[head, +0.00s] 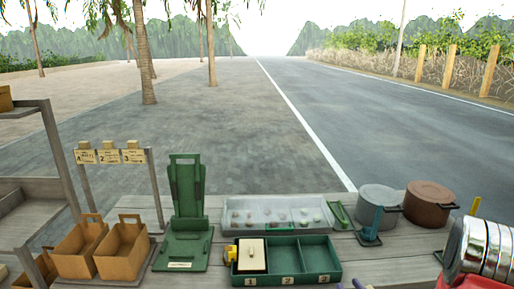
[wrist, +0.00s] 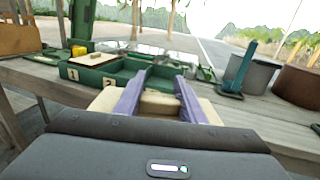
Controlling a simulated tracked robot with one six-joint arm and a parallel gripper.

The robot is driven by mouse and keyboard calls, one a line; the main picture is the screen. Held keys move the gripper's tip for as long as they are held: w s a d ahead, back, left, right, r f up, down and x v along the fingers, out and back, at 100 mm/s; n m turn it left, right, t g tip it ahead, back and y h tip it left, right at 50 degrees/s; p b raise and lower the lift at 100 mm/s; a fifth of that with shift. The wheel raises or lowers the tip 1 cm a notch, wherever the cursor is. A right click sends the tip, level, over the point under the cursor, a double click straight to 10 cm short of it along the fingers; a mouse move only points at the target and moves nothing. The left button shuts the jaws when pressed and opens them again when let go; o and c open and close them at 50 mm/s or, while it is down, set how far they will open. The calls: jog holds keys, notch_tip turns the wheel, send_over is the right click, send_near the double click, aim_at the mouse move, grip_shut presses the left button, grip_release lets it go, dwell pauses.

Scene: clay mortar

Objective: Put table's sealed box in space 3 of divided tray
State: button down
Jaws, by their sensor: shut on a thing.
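In the wrist view, my gripper (wrist: 157,92) is shut on a cream and tan box (wrist: 158,106) between its purple fingers. The box's pale sides stick out past both fingers. The green divided tray (head: 322,280) has three spaces, with front labels 1, 2 and 3.
A grey shallow case (head: 230,214) with small items lies behind the tray. A grey pot (head: 378,200) and a brown pot (head: 430,200) stand at right. A green stand (head: 184,215) and cardboard baskets (head: 120,250) are at left. A teal upright tool (head: 370,235) stands right of the tray.

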jog(key=a+f+n+g+y, duration=0.1)
jog(key=a+f+n+y, duration=0.1)
jog(key=a, duration=1)
jog(key=shift+a+f+n+g+y, duration=0.3)
jog(key=shift+a+f+y, duration=0.1)
jog(key=shift+f+y, duration=0.5)
jog(key=shift+d, duration=0.15)
